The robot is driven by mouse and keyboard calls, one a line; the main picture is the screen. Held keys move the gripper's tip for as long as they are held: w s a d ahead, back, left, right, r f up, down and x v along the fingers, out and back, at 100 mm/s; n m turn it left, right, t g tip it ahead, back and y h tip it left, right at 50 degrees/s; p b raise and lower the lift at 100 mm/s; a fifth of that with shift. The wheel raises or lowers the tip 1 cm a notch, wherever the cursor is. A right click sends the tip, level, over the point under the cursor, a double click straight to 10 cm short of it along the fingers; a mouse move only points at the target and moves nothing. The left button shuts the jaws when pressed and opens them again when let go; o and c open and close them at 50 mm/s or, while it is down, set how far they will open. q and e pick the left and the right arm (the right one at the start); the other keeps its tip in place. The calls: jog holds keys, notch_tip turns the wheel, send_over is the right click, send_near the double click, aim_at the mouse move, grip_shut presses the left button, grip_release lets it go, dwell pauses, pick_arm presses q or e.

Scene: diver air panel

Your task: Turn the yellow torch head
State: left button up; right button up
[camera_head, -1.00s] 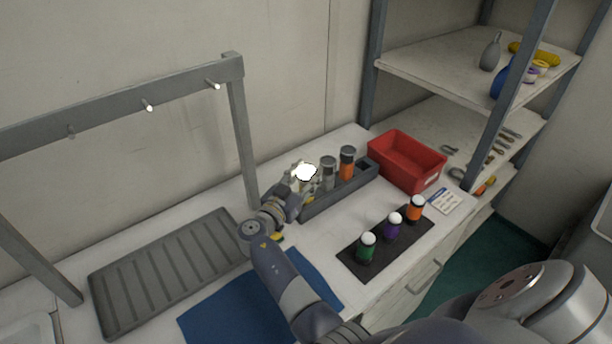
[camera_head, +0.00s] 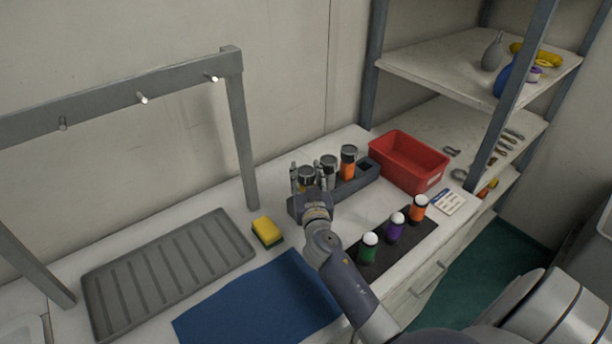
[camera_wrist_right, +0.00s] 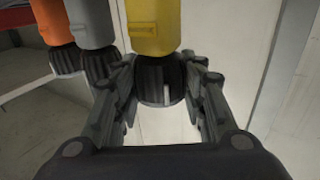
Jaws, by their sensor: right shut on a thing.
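The yellow torch (camera_wrist_right: 153,28) has a ribbed black head (camera_wrist_right: 160,78), which sits between the fingers of my right gripper (camera_wrist_right: 162,95) in the right wrist view. The gripper is shut on this head. In the head view, my right gripper (camera_head: 308,182) is at the left end of a grey rack (camera_head: 355,183). The torch head's dark round top (camera_head: 306,172) shows between the fingers, and its yellow body is mostly hidden. A grey torch (camera_head: 328,166) and an orange torch (camera_head: 348,162) stand to the right in the rack. My left gripper is not in view.
A red bin (camera_head: 408,160) stands right of the rack. Green, purple and orange white-topped containers stand on a black mat (camera_head: 412,240) in front. A yellow sponge (camera_head: 266,231), a blue cloth (camera_head: 255,305) and a grey drainer (camera_head: 165,270) lie left. Shelves rise at right.

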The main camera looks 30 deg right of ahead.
jog(key=shift+d+r+n+t+y+p, duration=0.1)
jog(key=shift+n+t+y+p, duration=0.4)
jog(key=shift+n+y, duration=0.8)
jog(key=shift+n+t+y+p, duration=0.4)
jog(key=shift+n+y+p, duration=0.3)
jog(key=shift+y, duration=1.1)
jog(key=shift+n+y, duration=0.3)
jog(key=shift+n+y+p, duration=0.3)
jog(key=shift+n+y, duration=0.6)
jog(key=shift+y, duration=0.5)
jog(key=shift+f+n+g+y, duration=0.15)
jog(key=shift+n+y, duration=0.3)
jog(key=shift+y, duration=0.25)
jog(key=shift+f+n+g+y, duration=0.15)
jog(key=shift+n+y, duration=0.3)
jog(key=shift+y, duration=0.25)
jog(key=shift+r, duration=0.1)
jog(key=o, duration=1.1)
jog(key=shift+r, duration=0.1)
jog(key=shift+m+h, duration=0.3)
jog(key=shift+h, duration=0.1)
